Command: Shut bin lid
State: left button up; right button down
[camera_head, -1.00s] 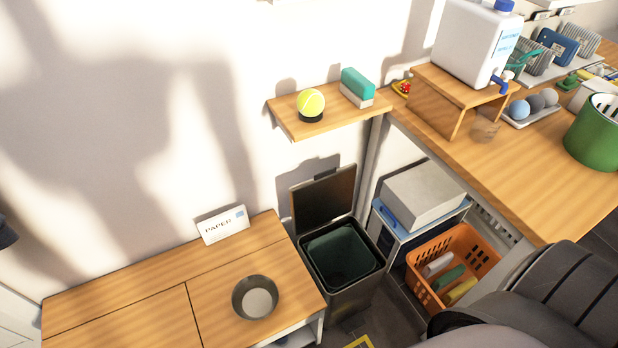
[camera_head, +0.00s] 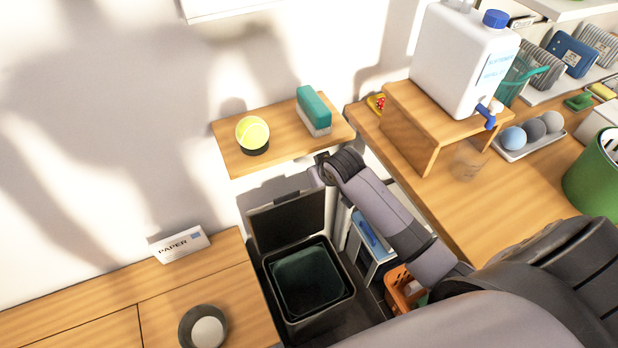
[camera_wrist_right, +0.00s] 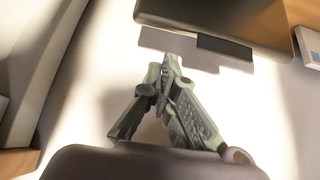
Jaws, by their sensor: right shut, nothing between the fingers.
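The bin (camera_head: 345,312) stands open on the floor between the low cabinet and the desk, with a dark green liner inside. Its dark lid (camera_head: 292,222) is raised upright near the wall, behind the opening. My right gripper (camera_head: 317,172) is beside the lid's upper right corner, below the wall shelf; my wrist partly hides it. In the right wrist view the gripper (camera_wrist_right: 168,66) is shut and empty, pointing at the pale wall. The dark lid (camera_wrist_right: 210,18) with its small tab (camera_wrist_right: 224,48) shows just beyond the fingertips, apparently apart from them. My left gripper is out of view.
The low cabinet (camera_head: 100,290) carries a paper sign (camera_head: 180,245) and a bowl (camera_head: 190,318). The desk (camera_head: 490,205) stands right.

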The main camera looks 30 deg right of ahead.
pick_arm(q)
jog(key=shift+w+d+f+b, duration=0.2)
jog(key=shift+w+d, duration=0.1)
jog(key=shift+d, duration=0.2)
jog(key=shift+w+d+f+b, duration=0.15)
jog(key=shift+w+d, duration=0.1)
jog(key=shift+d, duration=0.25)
pick_arm(e)
jog(key=x, duration=0.7)
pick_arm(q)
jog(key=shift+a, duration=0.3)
pick_arm(e)
jog(key=shift+d+f, duration=0.1)
jog(key=shift+d, duration=0.05)
